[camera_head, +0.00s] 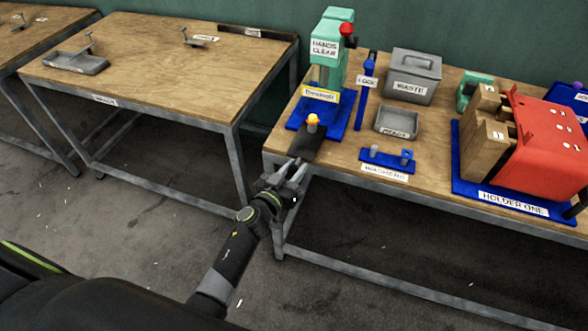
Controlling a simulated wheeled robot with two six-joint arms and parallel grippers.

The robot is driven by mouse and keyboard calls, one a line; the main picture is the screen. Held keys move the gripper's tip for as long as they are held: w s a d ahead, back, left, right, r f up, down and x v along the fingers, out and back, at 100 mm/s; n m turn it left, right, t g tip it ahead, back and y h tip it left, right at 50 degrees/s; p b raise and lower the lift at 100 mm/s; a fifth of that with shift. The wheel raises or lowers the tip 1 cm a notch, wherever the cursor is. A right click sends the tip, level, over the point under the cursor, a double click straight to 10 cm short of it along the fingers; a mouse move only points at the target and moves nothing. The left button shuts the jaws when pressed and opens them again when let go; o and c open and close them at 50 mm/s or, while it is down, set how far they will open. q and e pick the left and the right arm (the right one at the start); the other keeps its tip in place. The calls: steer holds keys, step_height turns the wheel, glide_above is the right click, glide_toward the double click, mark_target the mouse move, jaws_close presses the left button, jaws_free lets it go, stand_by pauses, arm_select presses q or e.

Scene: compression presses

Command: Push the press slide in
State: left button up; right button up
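The press (333,45) is a teal column labelled "HANDS CLEAR" on a blue base (340,115), with a red-knobbed lever. Its dark slide (307,143) sticks out of the press front toward the table's near edge. A small yellow-orange piece (313,121) sits on the slide. My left gripper (294,166) is just in front of the slide's outer end, at the table edge. Its two fingers look apart with nothing between them. I cannot tell whether they touch the slide. My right gripper is not in view.
A blue post labelled "LOCK" (366,85) stands just right of the press. A grey "WASTE" bin (413,80), a "READY" tray (397,123) and a blue peg stand (386,157) are further right. A red holder (540,140) stands at far right. Another table (150,65) is left, across a gap.

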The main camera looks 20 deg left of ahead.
mark_target(303, 150)
arm_select(q)
jaws_close()
steer(key=x, duration=0.2)
steer(key=a+x, duration=0.1)
steer(key=x, duration=0.2)
steer(key=b+x, duration=0.1)
steer(key=x, duration=0.1)
steer(key=shift+w+a, duration=0.15)
steer(key=shift+w, duration=0.2)
steer(key=o, duration=0.6)
jaws_free()
